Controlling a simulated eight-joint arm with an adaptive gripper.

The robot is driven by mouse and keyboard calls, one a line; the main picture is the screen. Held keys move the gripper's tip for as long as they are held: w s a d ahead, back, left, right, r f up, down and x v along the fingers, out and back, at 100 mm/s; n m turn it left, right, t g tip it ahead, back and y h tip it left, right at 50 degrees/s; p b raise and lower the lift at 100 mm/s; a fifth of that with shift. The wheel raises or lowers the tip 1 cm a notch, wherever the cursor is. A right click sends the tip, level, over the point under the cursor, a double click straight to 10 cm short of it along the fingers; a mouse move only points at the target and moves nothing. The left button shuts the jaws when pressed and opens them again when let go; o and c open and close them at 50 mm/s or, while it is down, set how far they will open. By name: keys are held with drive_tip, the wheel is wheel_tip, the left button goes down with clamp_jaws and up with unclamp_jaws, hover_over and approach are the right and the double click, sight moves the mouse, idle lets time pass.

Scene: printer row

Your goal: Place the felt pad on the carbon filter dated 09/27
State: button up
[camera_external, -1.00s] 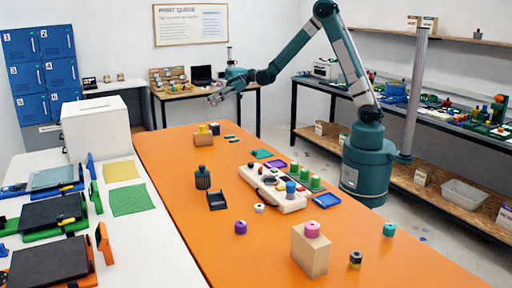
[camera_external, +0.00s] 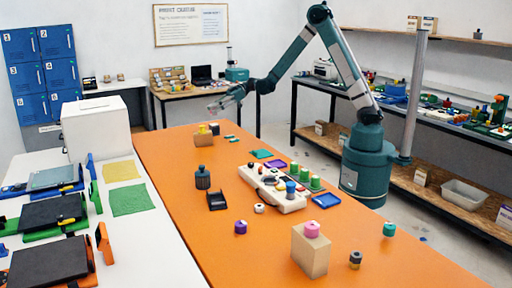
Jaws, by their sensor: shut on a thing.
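My gripper (camera_external: 214,106) is above the far end of the orange table, a little above and beyond a tan block (camera_external: 203,139). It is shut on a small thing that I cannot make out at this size. Small flat dark green pieces (camera_external: 232,138) lie on the table right of that block; I cannot tell whether one is a felt pad. Several short cylinders stand about: a dark one (camera_external: 203,178), a purple one (camera_external: 241,227) and a pink one (camera_external: 311,229) on a tan block. No date is legible, so I cannot tell which thing is the carbon filter dated 09/27.
A white tray-like unit (camera_external: 290,204) with coloured pegs stands mid-table. A black holder (camera_external: 217,202), a blue tray (camera_external: 326,201) and a tall tan block (camera_external: 310,253) are nearby. The orange table (camera_external: 190,235) has free room at its left front. A white box (camera_external: 97,128) stands at the left.

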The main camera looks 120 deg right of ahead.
drive_tip(key=shift+f, duration=1.05)
drive_tip(key=shift+f+b, duration=0.6)
drive_tip(key=shift+f, duration=1.25)
drive_tip(key=shift+f, duration=0.15)
drive_tip(key=o, duration=0.9)
drive_tip(key=shift+s+r, duration=0.2)
drive_tip(key=shift+r, duration=0.05)
drive_tip(key=p+v, duration=0.2)
drive_tip(key=v, duration=0.9)
drive_tip(key=shift+s+r, duration=0.15)
drive_tip(key=shift+s, duration=0.1)
